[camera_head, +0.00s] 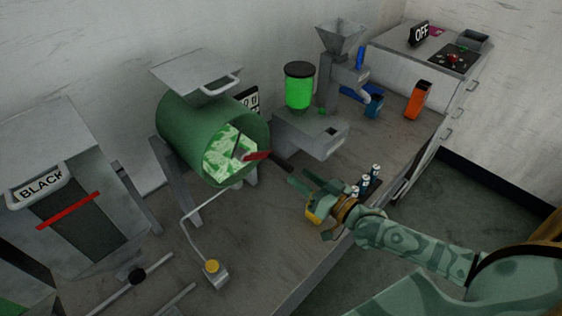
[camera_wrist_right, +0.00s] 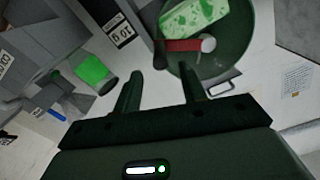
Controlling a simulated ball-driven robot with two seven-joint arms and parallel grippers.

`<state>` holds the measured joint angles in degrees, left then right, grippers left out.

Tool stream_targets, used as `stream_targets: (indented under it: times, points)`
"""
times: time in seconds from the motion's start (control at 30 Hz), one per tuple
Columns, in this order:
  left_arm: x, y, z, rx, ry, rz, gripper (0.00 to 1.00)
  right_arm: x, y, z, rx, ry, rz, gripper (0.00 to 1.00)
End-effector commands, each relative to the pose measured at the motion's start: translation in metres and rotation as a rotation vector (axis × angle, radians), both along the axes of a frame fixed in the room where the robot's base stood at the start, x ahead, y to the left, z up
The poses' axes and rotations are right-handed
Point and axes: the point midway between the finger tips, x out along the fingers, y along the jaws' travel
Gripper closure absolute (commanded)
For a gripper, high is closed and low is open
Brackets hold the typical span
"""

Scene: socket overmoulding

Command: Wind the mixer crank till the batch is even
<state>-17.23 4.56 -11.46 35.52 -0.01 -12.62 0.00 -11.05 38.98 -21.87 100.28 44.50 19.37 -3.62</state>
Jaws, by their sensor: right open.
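The mixer's green drum (camera_head: 200,125) stands tilted on grey legs, its open mouth facing my right side. The batch (camera_head: 228,155) inside is patchy green and white; it also shows in the right wrist view (camera_wrist_right: 192,17). My right gripper (camera_head: 300,182) is open and empty, a little right of and below the handle. In the right wrist view its fingers (camera_wrist_right: 160,72) point toward the handle, apart from it. My left gripper is not in view.
Small bottles (camera_head: 366,181) stand by the bench edge near my wrist. A BLACK-labelled bin (camera_head: 68,205) is left.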

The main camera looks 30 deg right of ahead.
Motion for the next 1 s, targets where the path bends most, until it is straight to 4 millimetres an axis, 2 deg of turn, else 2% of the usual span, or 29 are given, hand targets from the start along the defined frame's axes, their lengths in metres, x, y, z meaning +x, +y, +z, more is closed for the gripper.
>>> stream_targets:
  times: [0.1,0.33,0.5,0.77,0.87,0.9,0.93,1.0]
  points:
    - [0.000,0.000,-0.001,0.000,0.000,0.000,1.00,0.029,0.010,0.001,0.002,-0.004,0.000,0.59]
    - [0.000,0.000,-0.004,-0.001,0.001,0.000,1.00,0.067,0.023,0.000,0.002,-0.001,-0.001,0.59]
    - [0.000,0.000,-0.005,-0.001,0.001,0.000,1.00,0.078,0.028,0.000,0.002,0.000,0.001,0.59]
    - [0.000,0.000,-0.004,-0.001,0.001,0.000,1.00,0.079,0.028,0.000,0.002,0.001,0.000,0.59]
    - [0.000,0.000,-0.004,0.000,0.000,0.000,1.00,0.079,0.028,0.000,0.002,0.001,0.000,0.84]
    - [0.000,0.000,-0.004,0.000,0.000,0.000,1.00,0.079,0.028,0.000,0.002,0.001,0.000,0.95]
    - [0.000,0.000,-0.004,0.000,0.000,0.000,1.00,0.079,0.028,0.000,0.002,0.001,0.000,1.00]
    - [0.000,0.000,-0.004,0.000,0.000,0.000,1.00,0.079,0.028,0.000,0.002,0.001,0.000,1.00]
